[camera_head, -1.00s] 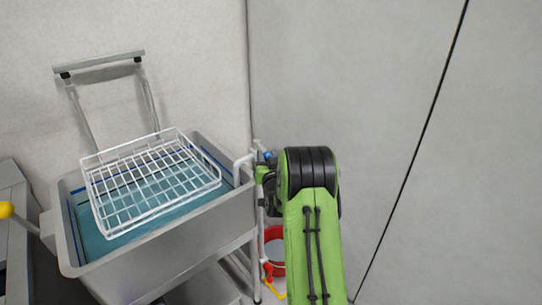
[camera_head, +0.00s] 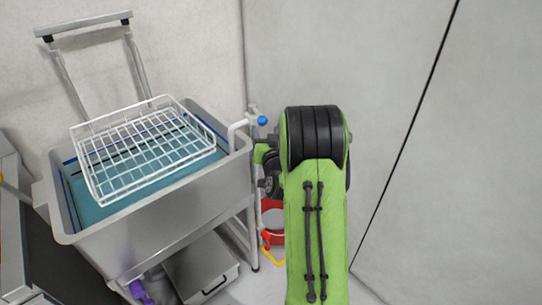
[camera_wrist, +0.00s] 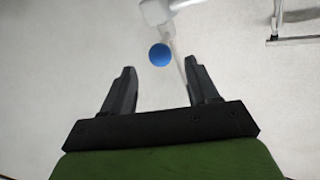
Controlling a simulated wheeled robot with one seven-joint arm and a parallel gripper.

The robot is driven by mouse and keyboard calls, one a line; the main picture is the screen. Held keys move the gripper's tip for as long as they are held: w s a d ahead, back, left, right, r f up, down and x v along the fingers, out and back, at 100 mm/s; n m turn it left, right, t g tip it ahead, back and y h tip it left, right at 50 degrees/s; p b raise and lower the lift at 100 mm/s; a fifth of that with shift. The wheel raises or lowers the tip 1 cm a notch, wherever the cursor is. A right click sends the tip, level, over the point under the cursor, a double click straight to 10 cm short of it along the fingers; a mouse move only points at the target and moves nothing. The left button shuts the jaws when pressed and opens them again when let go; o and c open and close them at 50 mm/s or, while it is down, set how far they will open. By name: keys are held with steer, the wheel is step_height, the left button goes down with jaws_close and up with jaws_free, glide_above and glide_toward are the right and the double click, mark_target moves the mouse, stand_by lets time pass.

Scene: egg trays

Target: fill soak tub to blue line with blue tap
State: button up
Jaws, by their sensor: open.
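The soak tub (camera_head: 155,213) is a grey metal basin at the left of the head view, holding teal water (camera_head: 95,208). A blue line (camera_head: 70,196) runs along its inner wall; I cannot tell exactly how the water sits against it. The blue tap (camera_head: 262,120) has a round blue knob beside a white spout that bends over the tub's right rim. In the wrist view the blue knob (camera_wrist: 160,55) lies just beyond the fingertips, between their lines. My gripper (camera_wrist: 162,70) is open and empty, not touching the knob. In the head view my arm mostly hides it.
A white wire basket (camera_head: 97,186) sits over the tub. A red bucket-like thing (camera_head: 273,238) stands on the floor right of the tub, partly behind my arm. A metal box (camera_head: 207,270) and a purple item (camera_head: 139,291) are below the tub. The wall is close behind.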

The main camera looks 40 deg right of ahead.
steer(key=b+v, duration=0.5)
steer(key=v, duration=0.4)
steer(key=shift+b, duration=0.35)
steer(key=shift+o, duration=0.2)
steer(key=shift+f, duration=0.15)
stand_by(6.4)
